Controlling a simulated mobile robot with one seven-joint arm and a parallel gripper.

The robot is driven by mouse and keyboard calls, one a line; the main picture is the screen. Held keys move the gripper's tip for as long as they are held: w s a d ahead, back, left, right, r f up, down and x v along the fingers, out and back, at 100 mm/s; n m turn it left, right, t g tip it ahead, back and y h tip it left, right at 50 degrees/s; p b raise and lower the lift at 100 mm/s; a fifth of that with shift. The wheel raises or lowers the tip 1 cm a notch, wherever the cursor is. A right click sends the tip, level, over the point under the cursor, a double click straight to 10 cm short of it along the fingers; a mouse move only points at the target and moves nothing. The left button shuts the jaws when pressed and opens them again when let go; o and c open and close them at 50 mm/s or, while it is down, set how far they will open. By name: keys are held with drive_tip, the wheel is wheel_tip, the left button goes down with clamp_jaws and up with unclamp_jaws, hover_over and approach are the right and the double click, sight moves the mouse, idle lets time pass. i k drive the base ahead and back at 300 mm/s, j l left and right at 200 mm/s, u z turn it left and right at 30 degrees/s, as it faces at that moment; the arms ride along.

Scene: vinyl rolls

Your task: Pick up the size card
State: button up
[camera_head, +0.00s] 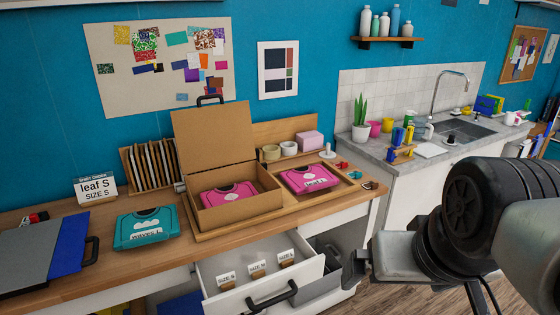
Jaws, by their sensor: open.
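Three small white size cards stand on little wooden bases in the open drawer (262,303): a left card (226,279), a middle card (257,267) and a right card (286,256). Each reads "SIZE" and a letter too small to read surely. A white order card (95,187) on the bench at left reads "leaf S, SIZE S". My gripper (354,268) is at lower right, to the right of the drawer and apart from the cards. It is open, with nothing seen in it; its fingers show only partly.
An open cardboard box (222,215) holds a pink folded shirt (228,195). Another pink shirt (309,178) lies in a wooden tray, and a teal shirt (147,228) lies on the bench. The drawer front and its black handle (273,298) jut out. A blue-and-grey press (45,258) stands at left.

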sight(226, 281)
drive_tip(key=i+j+u, duration=0.25)
drive_tip(key=i, duration=0.2)
drive_tip(key=i+j+u, duration=0.25)
drive_tip(key=i, duration=0.2)
